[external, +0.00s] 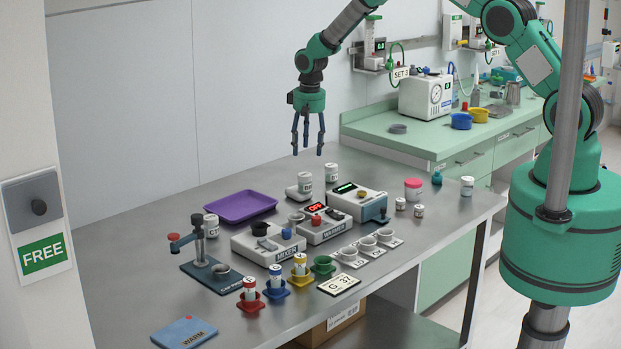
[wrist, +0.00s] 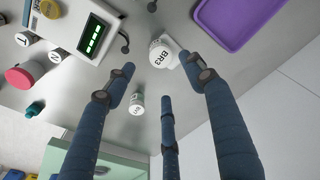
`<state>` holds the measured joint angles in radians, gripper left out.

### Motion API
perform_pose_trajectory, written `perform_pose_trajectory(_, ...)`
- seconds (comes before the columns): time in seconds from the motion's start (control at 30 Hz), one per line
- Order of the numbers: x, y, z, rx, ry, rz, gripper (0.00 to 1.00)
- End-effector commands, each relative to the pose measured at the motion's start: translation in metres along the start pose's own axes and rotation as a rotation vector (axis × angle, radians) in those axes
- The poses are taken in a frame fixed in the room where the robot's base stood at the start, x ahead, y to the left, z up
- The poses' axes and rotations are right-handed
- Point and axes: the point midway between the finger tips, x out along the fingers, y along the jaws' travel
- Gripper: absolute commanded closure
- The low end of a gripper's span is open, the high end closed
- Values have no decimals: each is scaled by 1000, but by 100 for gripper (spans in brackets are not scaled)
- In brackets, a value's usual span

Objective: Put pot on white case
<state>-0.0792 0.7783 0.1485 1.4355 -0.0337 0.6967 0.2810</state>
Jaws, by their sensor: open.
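My gripper (external: 308,150) hangs open and empty above the back of the steel table. In the wrist view its three blue fingers (wrist: 160,85) are spread, with a white lidded pot marked BR3 (wrist: 160,56) just beyond the tips. That pot (external: 304,182) appears to stand on a small white pad in the external view. A second white pot (external: 332,172) stands behind it, also in the wrist view (wrist: 137,104). A pink-lidded pot (external: 413,189) is farther right. A white case with a green display (external: 356,201) stands nearby; which pot and case are named is unclear.
A purple tray (external: 240,206) lies left of the white pots. Bare tabletop lies around the second white pot. A green counter (external: 425,130) stands behind.

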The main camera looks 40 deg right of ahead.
Motion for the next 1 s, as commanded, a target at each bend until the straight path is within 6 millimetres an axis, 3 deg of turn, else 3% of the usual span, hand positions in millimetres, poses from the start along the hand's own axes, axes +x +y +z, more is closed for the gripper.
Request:
perform_pose_trajectory(0.17, -14, 1, 0, -2, 7, -2, 46)
perform_pose_trajectory(0.37, -58, 7, 6, -9, 27, -7, 46)
perform_pose_trajectory(0.67, -159, 23, 34, -27, 71, -18, 46)
perform_pose_trajectory(1.0, -266, 46, 86, -49, 125, -30, 46)
